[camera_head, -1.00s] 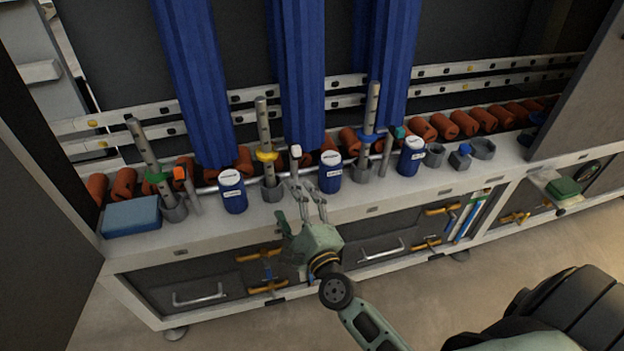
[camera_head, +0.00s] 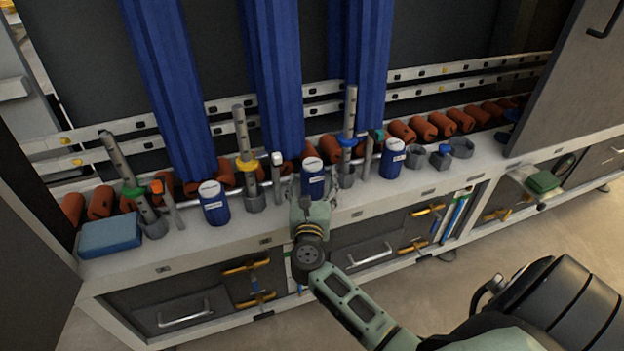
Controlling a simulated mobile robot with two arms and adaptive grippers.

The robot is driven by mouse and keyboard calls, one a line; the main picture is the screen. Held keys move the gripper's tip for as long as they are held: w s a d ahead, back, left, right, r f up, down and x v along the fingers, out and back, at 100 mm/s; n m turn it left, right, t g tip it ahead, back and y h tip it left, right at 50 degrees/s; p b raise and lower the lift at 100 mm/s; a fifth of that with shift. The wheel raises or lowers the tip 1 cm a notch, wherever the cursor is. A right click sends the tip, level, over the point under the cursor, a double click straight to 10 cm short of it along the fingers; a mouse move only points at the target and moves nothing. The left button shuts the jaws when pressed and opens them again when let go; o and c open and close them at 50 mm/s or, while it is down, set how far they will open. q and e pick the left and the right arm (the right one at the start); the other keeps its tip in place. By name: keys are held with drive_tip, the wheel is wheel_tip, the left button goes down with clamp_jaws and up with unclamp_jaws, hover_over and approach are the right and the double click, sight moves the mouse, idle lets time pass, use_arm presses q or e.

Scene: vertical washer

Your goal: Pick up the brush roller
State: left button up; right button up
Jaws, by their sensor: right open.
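No thing is labelled as the brush roller. The candidates are the tall blue ribbed columns, one at the left (camera_head: 172,85), one in the middle (camera_head: 272,75) and one at the right (camera_head: 362,65), hanging upright at the washer's back. A row of orange-brown cylinders (camera_head: 462,120) lies behind the ledge. My right gripper (camera_head: 317,182) is open at the front of the middle blue canister (camera_head: 313,170), with a finger to each side of it. Whether they touch cannot be told. My left gripper is out of view.
Perforated shafts with a green ring (camera_head: 122,165), a yellow ring (camera_head: 242,140) and a blue ring (camera_head: 349,115) stand on the ledge (camera_head: 240,229). Blue canisters (camera_head: 214,203) (camera_head: 392,158), slim tools, a blue block (camera_head: 110,236) and grey rings (camera_head: 461,147) crowd it. Drawers lie below.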

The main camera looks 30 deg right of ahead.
drive_tip(key=x, duration=0.2)
drive_tip(key=shift+w+d, duration=0.15)
drive_tip(key=shift+w, duration=0.1)
drive_tip(key=c, duration=1.3)
drive_tip(key=shift+c, duration=0.6)
drive_tip(key=shift+r, duration=0.15)
